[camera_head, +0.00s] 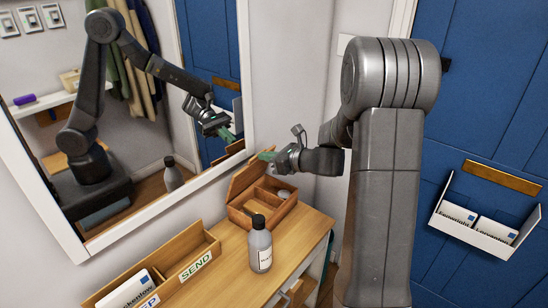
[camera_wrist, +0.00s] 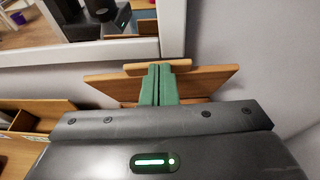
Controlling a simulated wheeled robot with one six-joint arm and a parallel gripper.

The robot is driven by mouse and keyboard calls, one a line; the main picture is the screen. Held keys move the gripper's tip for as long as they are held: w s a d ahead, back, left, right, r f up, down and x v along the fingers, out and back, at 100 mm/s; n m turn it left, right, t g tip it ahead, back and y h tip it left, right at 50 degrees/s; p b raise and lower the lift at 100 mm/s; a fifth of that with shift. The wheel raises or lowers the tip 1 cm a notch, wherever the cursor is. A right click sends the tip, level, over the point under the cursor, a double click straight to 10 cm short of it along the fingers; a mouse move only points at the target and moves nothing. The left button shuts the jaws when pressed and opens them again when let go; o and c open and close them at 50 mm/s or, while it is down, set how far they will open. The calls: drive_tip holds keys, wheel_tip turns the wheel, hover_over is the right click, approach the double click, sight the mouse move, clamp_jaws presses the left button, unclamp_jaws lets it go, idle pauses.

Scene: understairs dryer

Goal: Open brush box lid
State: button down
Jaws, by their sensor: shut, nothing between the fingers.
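The brush box (camera_head: 262,208) is a wooden box with compartments on the far right end of the wooden table. Its lid (camera_head: 244,178) stands raised, tilted back toward the mirror. A small round grey item (camera_head: 284,194) lies in one compartment. My gripper (camera_head: 268,156) is at the lid's upper edge, with green fingers. In the wrist view the green fingers (camera_wrist: 159,84) are together in front of the wooden lid (camera_wrist: 205,80), with nothing between them. I cannot tell whether they touch the lid.
A grey bottle (camera_head: 260,248) stands in front of the box. A wooden tray marked SEND (camera_head: 197,266) holds papers at the table's left. A framed mirror (camera_head: 140,215) is behind the table. A white wall holder (camera_head: 475,235) hangs on the blue door (camera_head: 500,80).

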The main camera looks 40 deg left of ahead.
drive_tip(key=shift+a+r, duration=0.25)
drive_tip(key=shift+a, duration=0.25)
drive_tip(key=shift+a+r, duration=0.25)
drive_tip(key=shift+a, duration=0.2)
drive_tip(key=b+v, duration=0.2)
drive_tip(key=v, duration=1.1)
drive_tip(key=shift+r, duration=0.2)
